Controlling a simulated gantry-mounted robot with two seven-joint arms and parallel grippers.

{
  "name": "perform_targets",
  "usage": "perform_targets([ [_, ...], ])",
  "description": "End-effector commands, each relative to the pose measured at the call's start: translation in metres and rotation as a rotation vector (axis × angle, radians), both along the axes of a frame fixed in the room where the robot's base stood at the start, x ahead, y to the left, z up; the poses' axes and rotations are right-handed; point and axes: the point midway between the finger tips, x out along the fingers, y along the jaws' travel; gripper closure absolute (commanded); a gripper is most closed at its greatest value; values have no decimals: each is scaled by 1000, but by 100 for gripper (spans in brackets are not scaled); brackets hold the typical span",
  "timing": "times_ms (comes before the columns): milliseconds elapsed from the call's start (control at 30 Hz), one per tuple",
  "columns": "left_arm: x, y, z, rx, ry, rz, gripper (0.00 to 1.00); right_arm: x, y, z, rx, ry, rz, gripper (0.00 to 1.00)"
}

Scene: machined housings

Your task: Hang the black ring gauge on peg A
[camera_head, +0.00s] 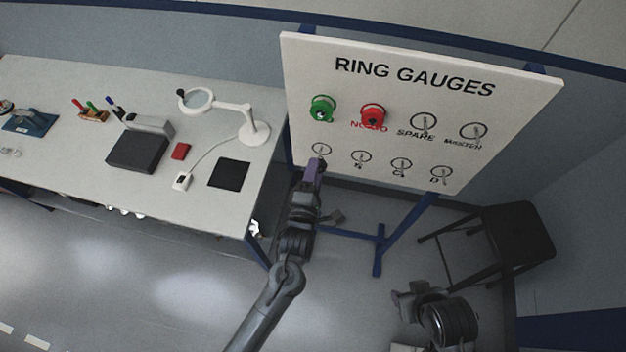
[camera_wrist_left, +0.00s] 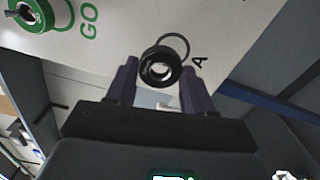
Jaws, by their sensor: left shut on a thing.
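The black ring gauge (camera_wrist_left: 149,74) is between the fingers of my left gripper (camera_wrist_left: 158,84) in the left wrist view, its hole facing the camera. My left gripper is shut on it. Behind it on the white board is the outline circle (camera_wrist_left: 187,42) beside the letter A. Something pale shows in the ring's hole; I cannot tell whether peg A is inside it. In the head view my left gripper (camera_head: 314,168) is at the lower left circle (camera_head: 321,148) and hides the ring and the letter. My right gripper (camera_head: 408,292) is low, away from the board; its jaws are unclear.
A green ring (camera_head: 323,108) and a red ring (camera_head: 372,116) hang on the board's (camera_head: 400,60) upper row. The SPARE, MASTER and other lower positions show no rings. A workbench (camera_head: 60,170) stands left, a black stool (camera_head: 518,230) right.

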Motion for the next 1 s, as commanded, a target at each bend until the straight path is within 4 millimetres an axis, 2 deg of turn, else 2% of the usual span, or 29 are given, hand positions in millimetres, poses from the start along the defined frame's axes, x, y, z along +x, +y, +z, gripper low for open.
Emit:
perform_targets([
  [600, 34, -7, -5, -2, -3, 2, 84, 0, 1, -24, 2, 0, -1, 51],
  [1000, 41, -8, -5, -1, -1, 1, 84, 0, -1, -29, -6, 0, 4, 51],
])
